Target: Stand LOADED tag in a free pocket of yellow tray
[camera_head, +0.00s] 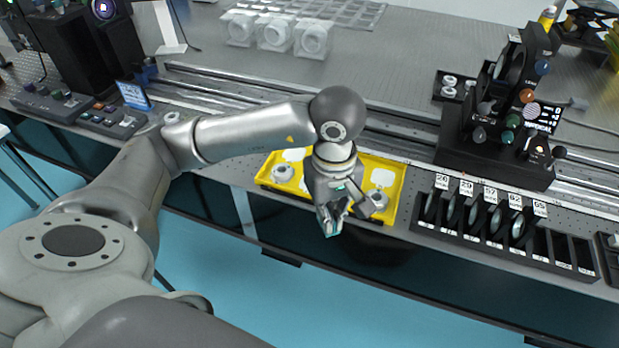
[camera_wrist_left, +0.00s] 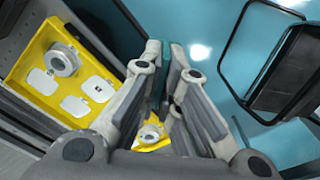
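The yellow tray (camera_head: 395,205) lies at the front edge of the optical table, partly hidden behind my left arm. It holds white ring mounts, one at its left (camera_head: 283,173) and one at its right (camera_head: 377,199). Flat white squares (camera_head: 382,177) lie between them, and I cannot tell which pockets are free. The wrist view shows the tray (camera_wrist_left: 22,75) at the left. My left gripper (camera_head: 333,222) hangs by the tray's front edge. It is shut on a thin teal plate (camera_wrist_left: 165,68), apparently the LOADED tag; no lettering is readable. My right gripper is out of view.
A black rack (camera_head: 520,250) with numbered discs stands right of the tray. A dark optical device (camera_head: 500,150) is behind it. Metal rails (camera_head: 240,90) run behind the tray. A blue sign (camera_head: 133,95) and control boxes stand at left. Blue floor is open in front.

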